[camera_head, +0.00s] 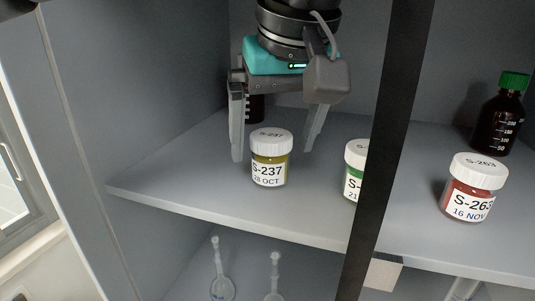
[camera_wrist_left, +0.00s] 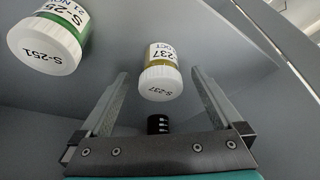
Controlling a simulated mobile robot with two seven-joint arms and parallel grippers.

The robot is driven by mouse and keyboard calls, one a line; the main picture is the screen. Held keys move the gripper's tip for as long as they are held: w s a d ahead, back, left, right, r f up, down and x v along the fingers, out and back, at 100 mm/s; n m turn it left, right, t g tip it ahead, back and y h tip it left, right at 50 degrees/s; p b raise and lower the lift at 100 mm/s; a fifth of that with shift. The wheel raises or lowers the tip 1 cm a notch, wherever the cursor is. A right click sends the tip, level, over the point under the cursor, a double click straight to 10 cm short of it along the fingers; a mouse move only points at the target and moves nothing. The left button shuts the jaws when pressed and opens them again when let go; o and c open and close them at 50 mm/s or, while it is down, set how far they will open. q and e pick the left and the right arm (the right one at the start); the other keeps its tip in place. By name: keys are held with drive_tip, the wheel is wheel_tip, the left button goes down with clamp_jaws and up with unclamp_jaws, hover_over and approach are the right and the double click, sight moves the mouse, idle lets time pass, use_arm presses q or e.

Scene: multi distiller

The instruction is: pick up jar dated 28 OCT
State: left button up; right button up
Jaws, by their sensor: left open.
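The jar dated 28 OCT (camera_head: 270,159) has a white lid, olive-yellow contents and a label reading S-237. It stands upright on the cabinet shelf, near its front edge. My left gripper (camera_head: 272,157) is open and points down, with its fingers behind and to either side of the jar in the head view. In the left wrist view the same jar (camera_wrist_left: 160,72) lies beyond and between the open fingers of the left gripper (camera_wrist_left: 158,78). The fingers do not visibly touch it. My right gripper is not in view.
A green jar (camera_head: 355,172) stands right of it, partly hidden by a dark vertical post (camera_head: 391,110); its lid reads S-251 in the wrist view (camera_wrist_left: 45,45). Further right are a red S-263 jar (camera_head: 471,188) and a brown bottle (camera_head: 499,122). Glass flasks (camera_head: 222,286) stand below.

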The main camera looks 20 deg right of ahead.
sight(271, 157)
use_arm(q)
drive_tip(key=x, duration=0.3)
drive_tip(key=shift+w+f+b, duration=0.15)
drive_tip(key=shift+f+b, duration=0.15)
drive_tip(key=shift+f, duration=0.05)
drive_tip(key=shift+r, duration=0.1)
drive_tip(key=c, duration=1.5)
